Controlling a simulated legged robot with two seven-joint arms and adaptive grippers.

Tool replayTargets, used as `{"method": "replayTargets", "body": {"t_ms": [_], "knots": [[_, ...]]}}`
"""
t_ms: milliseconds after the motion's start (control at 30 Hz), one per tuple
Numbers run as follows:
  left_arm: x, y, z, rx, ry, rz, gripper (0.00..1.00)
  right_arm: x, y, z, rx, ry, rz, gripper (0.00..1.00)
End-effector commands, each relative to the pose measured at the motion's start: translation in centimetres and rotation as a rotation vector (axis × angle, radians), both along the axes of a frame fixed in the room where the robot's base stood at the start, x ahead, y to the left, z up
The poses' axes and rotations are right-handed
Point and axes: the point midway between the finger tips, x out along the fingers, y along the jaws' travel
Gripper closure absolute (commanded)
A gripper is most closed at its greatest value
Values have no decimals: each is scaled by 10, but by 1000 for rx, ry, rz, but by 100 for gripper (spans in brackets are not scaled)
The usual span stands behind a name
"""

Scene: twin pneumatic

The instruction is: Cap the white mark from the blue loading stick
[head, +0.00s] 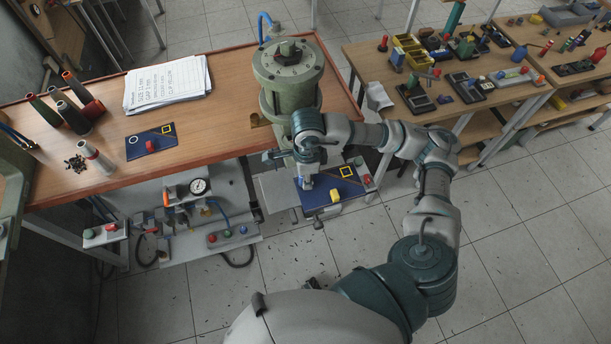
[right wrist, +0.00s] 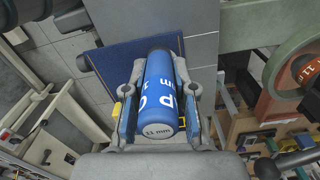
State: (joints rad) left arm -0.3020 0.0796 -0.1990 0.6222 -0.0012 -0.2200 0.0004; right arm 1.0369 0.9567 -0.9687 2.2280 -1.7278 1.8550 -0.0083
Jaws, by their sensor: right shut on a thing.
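My right gripper (head: 307,178) is over the left part of the right blue mat (head: 323,198). In the right wrist view it is shut on a blue loading stick (right wrist: 160,95), a cylinder with white lettering and a pale end reading "11 mm". The right mat carries a yellow square outline (head: 346,171) and a yellow piece (head: 335,195). I see no white mark on it; the gripper covers part of it. The left blue mat (head: 160,142) shows a white ring mark (head: 133,139), a yellow square and a red piece (head: 150,146). My left gripper is out of view.
A green cylindrical press (head: 288,75) stands just behind the gripper. Several coloured cones (head: 72,118) and a paper stack (head: 168,84) are on the wooden bench (head: 215,130). A gauge panel (head: 195,205) sits below its front edge. Cluttered side tables stand at the right.

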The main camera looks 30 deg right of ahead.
Motion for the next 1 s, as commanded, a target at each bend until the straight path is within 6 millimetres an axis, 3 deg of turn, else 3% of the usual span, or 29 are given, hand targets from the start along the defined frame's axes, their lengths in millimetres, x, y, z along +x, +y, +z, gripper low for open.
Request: {"method": "replayTargets", "body": {"t_ms": [433,1000], "knots": [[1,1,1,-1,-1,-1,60,0,1,4,-1,-1,0,100],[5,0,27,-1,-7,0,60,0,0,54,0,-2,-1,100]]}}
